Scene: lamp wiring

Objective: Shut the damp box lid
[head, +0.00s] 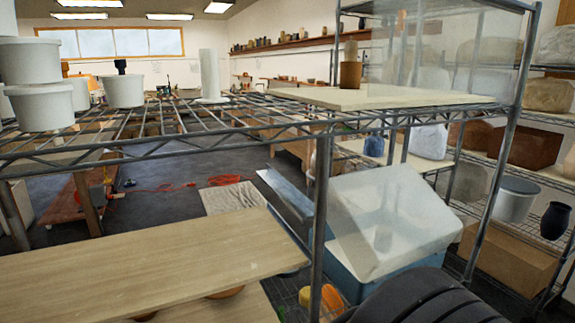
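The damp box (350,280) is a light-blue tub low on the wire shelving, right of centre. Its translucent whitish lid (400,212) stands tilted up over the tub, so the box is open. A shelf post passes in front near the tub's left side. A dark ribbed shape at the bottom right hides the tub's lower right part; I cannot tell what it is. My gripper is not visible in this view.
A wire shelf (150,122) crosses above, holding white buckets (30,62) and a pale board (375,97). A metal post (319,215) stands left of the box. A wooden board (150,262) lies at lower left. Shelves with wrapped clay (548,96) stand right.

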